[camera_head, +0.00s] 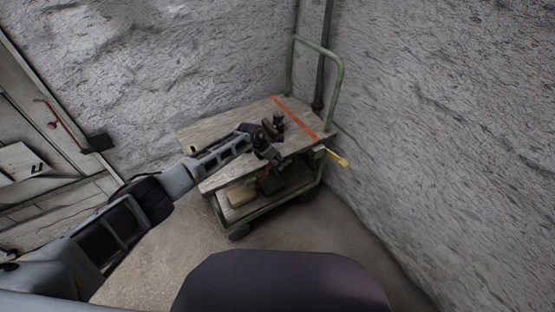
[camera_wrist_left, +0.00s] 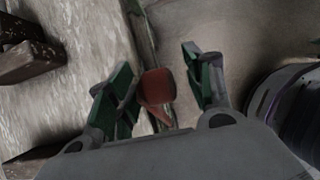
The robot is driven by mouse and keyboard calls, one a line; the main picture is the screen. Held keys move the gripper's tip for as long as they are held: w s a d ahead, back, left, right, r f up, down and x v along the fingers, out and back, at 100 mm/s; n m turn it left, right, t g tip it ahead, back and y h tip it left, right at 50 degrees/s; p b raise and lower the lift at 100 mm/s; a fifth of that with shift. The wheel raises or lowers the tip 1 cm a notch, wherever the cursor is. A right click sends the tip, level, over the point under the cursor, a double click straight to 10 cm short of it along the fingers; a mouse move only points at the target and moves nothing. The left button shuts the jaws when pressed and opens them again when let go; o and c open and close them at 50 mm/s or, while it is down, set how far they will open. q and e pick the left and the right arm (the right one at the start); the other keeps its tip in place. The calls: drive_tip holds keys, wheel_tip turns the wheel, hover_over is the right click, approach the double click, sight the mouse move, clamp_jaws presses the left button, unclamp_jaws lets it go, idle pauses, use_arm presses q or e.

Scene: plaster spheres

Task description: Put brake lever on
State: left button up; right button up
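My left gripper (camera_head: 272,160) is at the near edge of the cart's deck (camera_head: 215,135). In the left wrist view, its two green-padded fingers (camera_wrist_left: 160,88) are apart. A red knob-like end (camera_wrist_left: 157,86) shows between them, with visible gaps on both sides. I cannot tell for certain whether this is the brake lever. In the head view, a dark reddish shape (camera_head: 271,183) shows just below the gripper, partly hidden. A yellow handle (camera_head: 337,158) sticks out from the cart's right side. My right gripper is out of view.
The cart has a green push handle (camera_head: 341,80) and an orange-red stripe (camera_head: 296,117) across its deck. Small dark objects (camera_head: 278,120) stand on the deck. A tan box (camera_head: 240,195) sits on the lower shelf. Rough walls stand behind and right; floor in front is clear.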

use_arm(q)
drive_tip(key=shift+a+r, duration=0.1)
drive_tip(key=shift+v, duration=0.85)
drive_tip(key=v, duration=1)
drive_tip(key=shift+s, duration=0.1)
idle(0.4)
